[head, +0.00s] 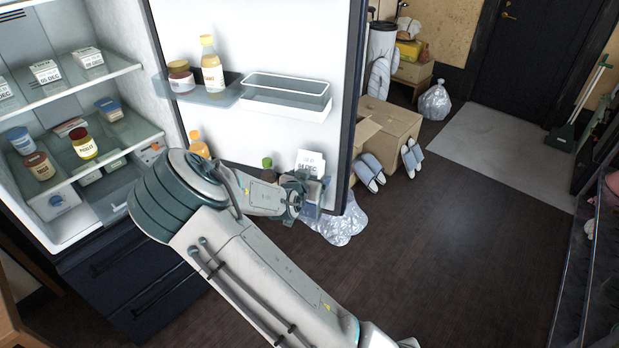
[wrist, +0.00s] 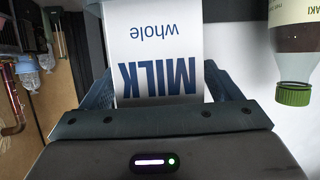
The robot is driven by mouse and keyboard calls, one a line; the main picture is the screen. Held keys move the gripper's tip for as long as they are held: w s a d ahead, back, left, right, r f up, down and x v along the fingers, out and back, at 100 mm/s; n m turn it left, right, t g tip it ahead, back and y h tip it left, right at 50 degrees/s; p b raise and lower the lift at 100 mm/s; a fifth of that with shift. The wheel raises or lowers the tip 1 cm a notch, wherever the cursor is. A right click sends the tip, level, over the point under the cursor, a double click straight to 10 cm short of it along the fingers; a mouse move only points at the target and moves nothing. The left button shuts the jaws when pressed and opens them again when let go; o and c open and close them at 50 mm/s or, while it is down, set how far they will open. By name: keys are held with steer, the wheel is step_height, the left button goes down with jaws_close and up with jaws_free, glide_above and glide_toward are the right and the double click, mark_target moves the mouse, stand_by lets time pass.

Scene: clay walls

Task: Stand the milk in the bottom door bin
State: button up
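The milk (head: 311,162) is a white carton with a date label, at the lower part of the open fridge door. In the wrist view its face (wrist: 155,50) reads "MILK whole", inverted in that picture. My gripper (head: 302,184) is shut on the milk, with a finger on each side of the carton in the wrist view (wrist: 160,88). The bottom door bin is mostly hidden behind my arm. I cannot tell whether the carton's base touches the bin.
A green-capped bottle (wrist: 292,65) stands beside the milk, and an orange-capped bottle (head: 196,142) stands further left. A higher door bin (head: 285,105) is empty; another holds a jar (head: 181,77) and a bottle (head: 211,68). Cardboard boxes (head: 390,125) and slippers (head: 369,171) lie beyond the door.

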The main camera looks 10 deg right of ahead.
steer(key=s+a+r+n+g+y, duration=0.1)
steer(key=s+a+r+g+y, duration=0.2)
steer(key=s, duration=0.6)
steer(key=s+a+r+g+y, duration=0.1)
steer(key=s+a+g+y, duration=0.2)
steer(key=s+a+y, duration=0.45)
steer(key=s+d+r+n+g+h, duration=0.1)
steer(key=s+d+r+n, duration=0.1)
steer(key=s+d+r, duration=0.2)
steer(key=s+d+r+n+g+h, duration=0.1)
steer(key=s+d+r+n+h, duration=0.1)
steer(key=s+r, duration=0.8)
steer(key=s+d+n, duration=0.1)
steer(key=s+d, duration=0.1)
steer(key=s, duration=0.3)
steer(key=shift+n, duration=0.3)
steer(key=shift+a+r, duration=0.1)
